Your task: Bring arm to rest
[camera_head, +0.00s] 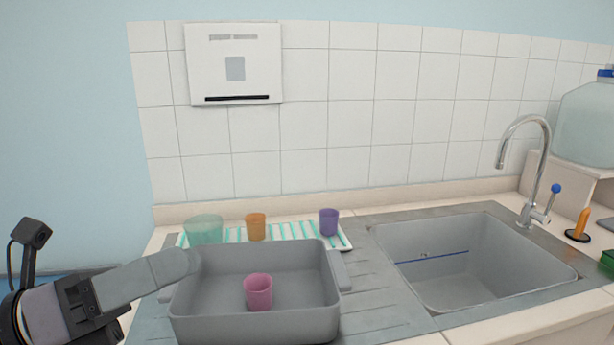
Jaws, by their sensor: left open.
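My left gripper (150,280) comes in from the lower left, beside the left rim of a grey basin (255,325). It is open, and I see nothing held in it. Part of it lies over the view of the basin's left handle. My right gripper is out of view.
A pink cup (258,291) stands in the basin. Behind it, a green cup (205,229), an orange cup (256,226) and a purple cup (328,221) stand on a striped mat (290,232). A sink (470,260) with a tall faucet (541,160) is at right.

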